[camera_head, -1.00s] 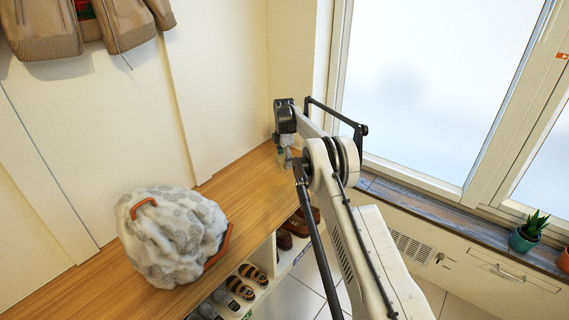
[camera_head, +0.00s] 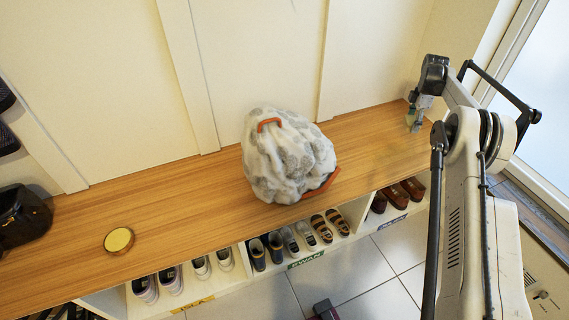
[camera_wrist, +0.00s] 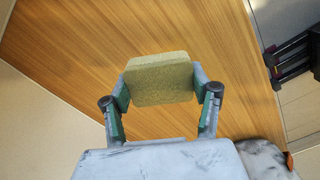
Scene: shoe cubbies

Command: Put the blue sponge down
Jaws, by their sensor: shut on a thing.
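My gripper (camera_head: 415,118) is over the far right end of the wooden bench (camera_head: 190,185) in the head view. In the wrist view my gripper (camera_wrist: 160,88) is shut on a sponge (camera_wrist: 158,72), with one finger on each side. The sponge looks yellow-green here, not blue. The bench's wood grain (camera_wrist: 215,40) lies behind it; I cannot tell whether the sponge touches the bench. In the head view the sponge is too small and covered to make out. No blue sponge shows apart from the held one.
A grey-white bundled bag (camera_head: 285,155) with orange handles sits mid-bench. A round yellow-topped tin (camera_head: 119,240) and a black bag (camera_head: 22,215) are at the left. Several shoes (camera_head: 265,250) fill cubbies below. Bench between bag and gripper is clear.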

